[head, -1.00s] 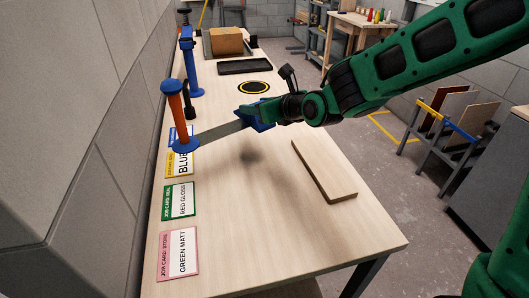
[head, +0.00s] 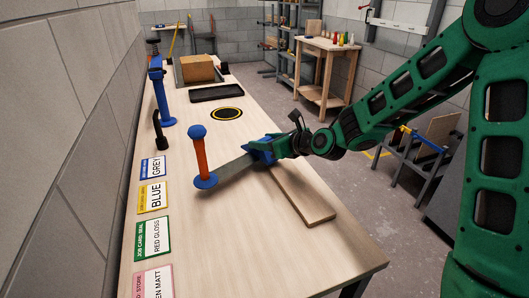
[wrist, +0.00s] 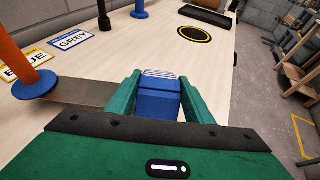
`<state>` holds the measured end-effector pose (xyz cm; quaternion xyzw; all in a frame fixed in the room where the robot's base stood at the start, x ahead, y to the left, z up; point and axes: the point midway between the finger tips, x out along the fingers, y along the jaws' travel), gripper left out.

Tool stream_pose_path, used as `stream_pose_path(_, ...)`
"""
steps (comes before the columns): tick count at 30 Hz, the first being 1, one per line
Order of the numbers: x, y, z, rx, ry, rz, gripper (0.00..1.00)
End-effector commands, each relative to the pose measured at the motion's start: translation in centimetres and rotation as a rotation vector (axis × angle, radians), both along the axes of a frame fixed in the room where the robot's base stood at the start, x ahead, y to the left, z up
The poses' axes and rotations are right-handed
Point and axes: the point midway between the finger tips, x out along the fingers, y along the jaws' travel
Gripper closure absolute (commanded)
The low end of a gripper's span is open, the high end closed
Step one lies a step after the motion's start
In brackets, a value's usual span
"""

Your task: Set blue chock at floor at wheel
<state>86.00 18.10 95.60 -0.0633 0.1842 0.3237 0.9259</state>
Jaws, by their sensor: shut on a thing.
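My gripper (head: 258,152) is over the workbench. It is shut on a blue block (wrist: 158,103) with a pale striped end, seen between its green fingers in the wrist view. Whether the lower disc touches the bench is unclear. I cannot make out a separate blue chock or a wheel in these views.
The pale workbench (head: 200,240) holds a plank (head: 305,198) below my gripper, job cards (head: 153,196) along the left, a blue stand-like clamp (head: 158,90), a black tray (head: 216,92), a yellow-black ring (head: 227,114) and a cardboard box (head: 197,68). A rack (head: 420,155) stands on the floor right.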

Motion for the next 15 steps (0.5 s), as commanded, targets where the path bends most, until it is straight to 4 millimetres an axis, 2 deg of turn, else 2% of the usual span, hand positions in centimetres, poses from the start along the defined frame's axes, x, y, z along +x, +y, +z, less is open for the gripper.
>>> stream_pose_path(9,-0.1,0.1,-3.5,0.003,0.004,0.001,0.9)
stream_pose_path(15,-0.1,0.1,-3.7,0.002,-0.001,0.001,0.9)
